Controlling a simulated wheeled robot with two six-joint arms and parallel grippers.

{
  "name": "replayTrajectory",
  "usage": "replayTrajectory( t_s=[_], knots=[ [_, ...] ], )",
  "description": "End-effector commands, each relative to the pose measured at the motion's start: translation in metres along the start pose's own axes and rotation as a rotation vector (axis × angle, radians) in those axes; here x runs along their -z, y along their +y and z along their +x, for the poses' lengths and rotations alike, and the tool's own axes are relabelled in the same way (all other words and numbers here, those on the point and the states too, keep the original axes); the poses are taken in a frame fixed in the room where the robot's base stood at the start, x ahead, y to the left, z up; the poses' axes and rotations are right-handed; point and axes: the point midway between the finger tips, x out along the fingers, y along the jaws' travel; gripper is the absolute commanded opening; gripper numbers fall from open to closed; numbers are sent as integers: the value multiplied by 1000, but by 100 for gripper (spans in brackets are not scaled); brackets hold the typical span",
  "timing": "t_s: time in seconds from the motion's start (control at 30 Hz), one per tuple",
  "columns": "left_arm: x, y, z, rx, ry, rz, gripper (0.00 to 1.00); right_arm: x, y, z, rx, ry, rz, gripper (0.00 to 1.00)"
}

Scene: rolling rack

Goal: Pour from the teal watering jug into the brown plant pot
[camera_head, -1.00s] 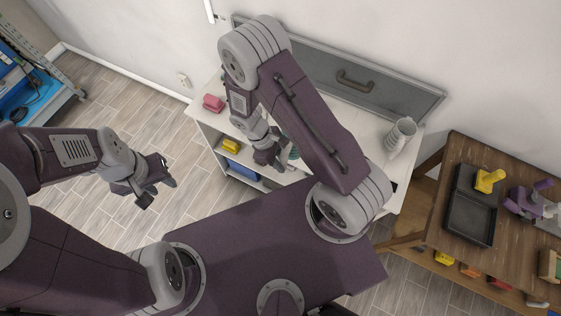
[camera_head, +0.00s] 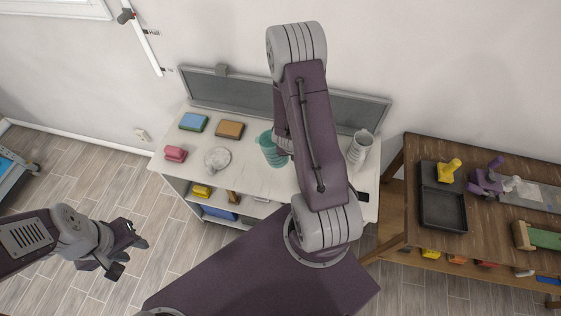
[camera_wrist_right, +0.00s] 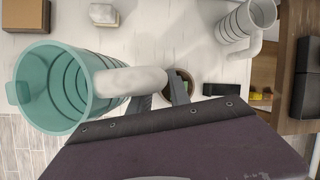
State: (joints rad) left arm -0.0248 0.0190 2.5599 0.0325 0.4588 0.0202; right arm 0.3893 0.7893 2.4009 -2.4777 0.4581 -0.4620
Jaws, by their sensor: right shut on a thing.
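The teal watering jug (camera_head: 268,146) shows beside my right arm over the white shelf unit, roughly upright. In the right wrist view the jug (camera_wrist_right: 45,95) fills the left side, its open mouth facing the camera and its pale handle (camera_wrist_right: 130,81) pointing right. My right gripper (camera_wrist_right: 160,91) is shut on that handle; in the head view my arm hides it. The brown plant pot (camera_wrist_right: 183,76), with dark contents, is partly hidden behind the fingers; my arm hides it in the head view. My left gripper (camera_head: 129,257) is open and empty over the floor at left.
On the white shelf unit (camera_head: 250,184) are a blue-green sponge (camera_head: 194,121), an orange-brown block (camera_head: 230,129), a pink block (camera_head: 175,153), a round white item (camera_head: 217,159) and a white ribbed jug (camera_head: 359,150). A wooden workbench (camera_head: 400,205) with a black tray (camera_head: 443,209) stands at right.

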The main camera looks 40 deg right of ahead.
Motion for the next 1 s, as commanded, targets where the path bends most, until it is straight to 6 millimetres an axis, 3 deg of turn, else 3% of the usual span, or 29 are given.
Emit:
replayTrajectory(
  t_s=[0.13,0.23,0.5,0.67,1.0],
  knots=[
    [1,0,-8,0,0,0,36,11,-49,8,-9,-13,-104,0],
    [1,0,-12,0,0,0,36,31,-87,11,18,-9,-105,0],
    [2,0,-18,0,0,0,36,87,-174,5,171,65,136,0],
    [2,0,-19,0,0,0,36,101,-193,3,225,95,197,0],
    [1,0,-8,0,0,0,36,98,-189,4,334,123,141,0]
  ],
)
